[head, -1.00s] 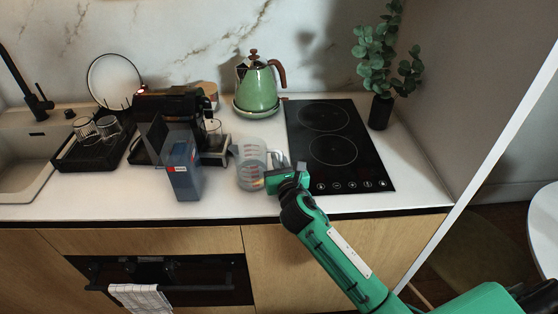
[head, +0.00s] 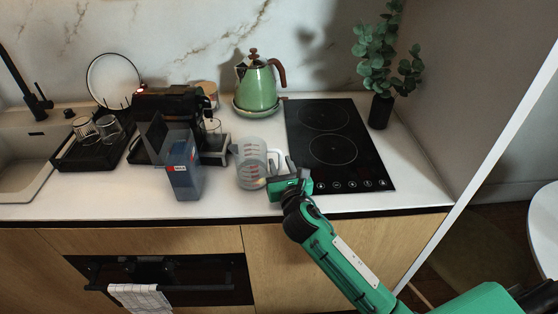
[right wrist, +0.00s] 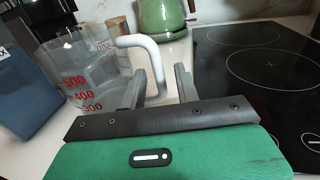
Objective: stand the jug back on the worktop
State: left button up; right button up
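The jug (head: 251,166) is clear with red measuring marks and a pale handle. It stands upright on the white worktop (head: 225,197), left of the hob, with its handle towards the right. It also shows in the right wrist view (right wrist: 82,75), its handle (right wrist: 138,42) curving down towards my fingers. My right gripper (head: 276,180) is just right of and in front of the jug. In the right wrist view its two fingers (right wrist: 160,90) are apart, with the lower handle between or just beyond them; I cannot tell whether they touch it. My left gripper is out of view.
A blue container (head: 184,178) stands close left of the jug, before a black coffee machine (head: 172,105). A green kettle (head: 257,88) is behind, the black hob (head: 345,150) to the right. A narrow strip of worktop in front is clear.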

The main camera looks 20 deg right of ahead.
jog(key=s, duration=0.5)
jog(key=s+b, duration=0.1)
jog(key=s, duration=0.2)
jog(key=shift+s+a, duration=0.1)
jog(key=shift+a, duration=0.25)
jog(key=shift+s, duration=0.55)
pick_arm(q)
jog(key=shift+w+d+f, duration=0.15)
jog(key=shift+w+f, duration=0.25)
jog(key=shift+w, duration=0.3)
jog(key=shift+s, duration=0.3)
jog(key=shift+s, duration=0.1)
